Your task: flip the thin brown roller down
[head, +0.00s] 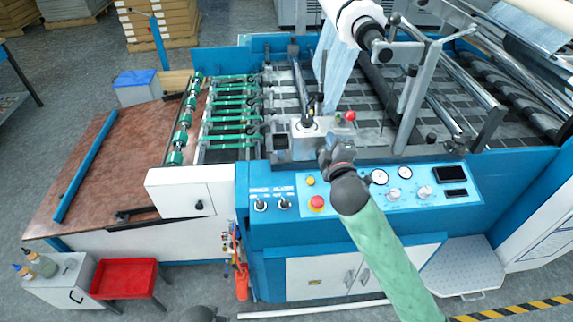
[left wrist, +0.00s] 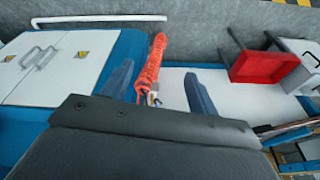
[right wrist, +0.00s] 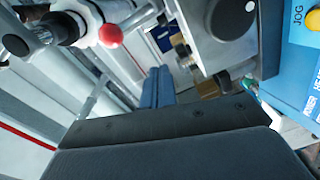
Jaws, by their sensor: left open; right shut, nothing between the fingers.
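I cannot pick out a thin brown roller for certain in any view. Slim rods and rollers lie over the machine bed, among them a thin pale rod (head: 300,84) and a thick dark roller (head: 380,88) in the head view. My right gripper (head: 329,152) is over the front of the machine, beside the small grey control box. In the right wrist view its fingers (right wrist: 157,88) are together with nothing between them. My left gripper (left wrist: 160,92) is open and empty in the left wrist view, above the floor near the machine's front.
A blue control panel (head: 420,190) with a red button (head: 317,202) lies below my right gripper. A red ball knob (right wrist: 110,35) is close to it. A red tray (head: 124,278) stands at lower left. Metal brackets (head: 418,95) rise over the bed. An orange object (left wrist: 151,65) hangs near my left fingers.

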